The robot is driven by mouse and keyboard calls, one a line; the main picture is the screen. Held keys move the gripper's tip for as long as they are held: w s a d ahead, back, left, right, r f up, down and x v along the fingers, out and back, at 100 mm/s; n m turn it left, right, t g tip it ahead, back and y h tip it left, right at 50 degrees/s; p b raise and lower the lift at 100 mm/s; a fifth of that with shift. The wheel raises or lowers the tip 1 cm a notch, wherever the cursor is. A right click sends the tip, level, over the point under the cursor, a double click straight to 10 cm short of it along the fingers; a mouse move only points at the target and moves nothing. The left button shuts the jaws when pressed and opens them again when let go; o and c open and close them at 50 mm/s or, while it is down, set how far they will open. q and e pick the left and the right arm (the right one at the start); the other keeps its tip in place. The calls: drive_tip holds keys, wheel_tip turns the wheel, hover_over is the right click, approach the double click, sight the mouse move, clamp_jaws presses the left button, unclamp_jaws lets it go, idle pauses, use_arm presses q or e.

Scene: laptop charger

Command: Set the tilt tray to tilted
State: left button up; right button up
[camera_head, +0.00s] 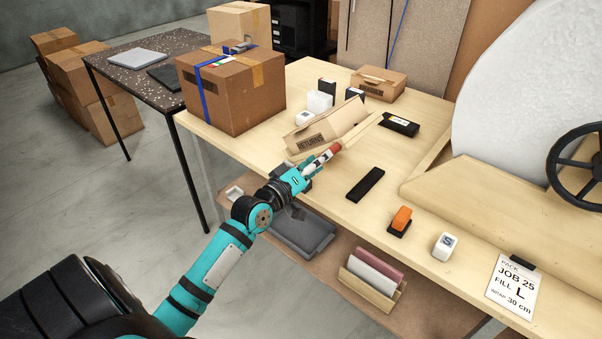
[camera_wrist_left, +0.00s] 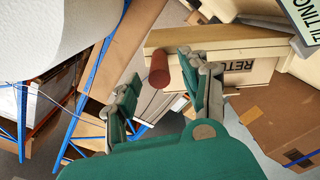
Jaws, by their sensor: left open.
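The tray marked RETURNS (camera_head: 307,142) stands on the wooden bench, its body looking slanted in the head view. Its lettered front also shows in the left wrist view (camera_wrist_left: 255,75). A red-brown cylindrical knob (camera_wrist_left: 158,70) sticks out beside the tray in the wrist view; its red end shows at my gripper in the head view (camera_head: 335,147). My left gripper (camera_head: 321,158) is open at the tray's near right side. In the wrist view (camera_wrist_left: 163,80) the knob lies between its spread fingers, with no clear contact. My right gripper is out of view.
A large taped carton (camera_head: 235,98) stands left of the tray and a smaller box (camera_head: 378,85) behind it. A black bar (camera_head: 366,184), an orange-topped item (camera_head: 400,220) and a white cube (camera_head: 445,246) lie to the right. A TILTING sign (camera_wrist_left: 301,20) shows in the wrist view.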

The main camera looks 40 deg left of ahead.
use_arm(q)
drive_tip(key=s+a, duration=0.1)
drive_tip(key=s, duration=0.8)
drive_tip(key=shift+s, duration=0.25)
drive_tip(key=shift+f, duration=0.1)
wheel_tip(320, 180, down, 23)
drive_tip(key=s+a+m+g+y, duration=0.1)
drive_tip(key=s+a+g+y, duration=0.1)
drive_tip(key=g, duration=0.3)
drive_tip(key=s+d+f+m+g, duration=0.2)
drive_tip(key=s+f, duration=0.2)
drive_tip(key=f, duration=0.5)
drive_tip(key=s+d+f+m+g, duration=0.15)
drive_tip(key=s+f, duration=0.25)
drive_tip(key=f, duration=0.4)
drive_tip(key=s+d+f+m+g, duration=0.2)
drive_tip(key=s+d+f, duration=0.1)
drive_tip(key=s+f, duration=0.4)
drive_tip(key=s+d+f+m+g, duration=0.3)
drive_tip(key=s+f, duration=0.4)
drive_tip(key=s, duration=0.6)
drive_tip(key=s+d+f+m+g+b, duration=0.1)
drive_tip(key=s+d+f+m+g, duration=0.1)
drive_tip(key=s+f, duration=0.5)
drive_tip(key=s+d+g, duration=0.1)
drive_tip(key=s+d, duration=0.1)
drive_tip(key=s, duration=0.2)
drive_tip(key=shift+m+h, duration=0.35)
drive_tip(key=shift+h, duration=0.05)
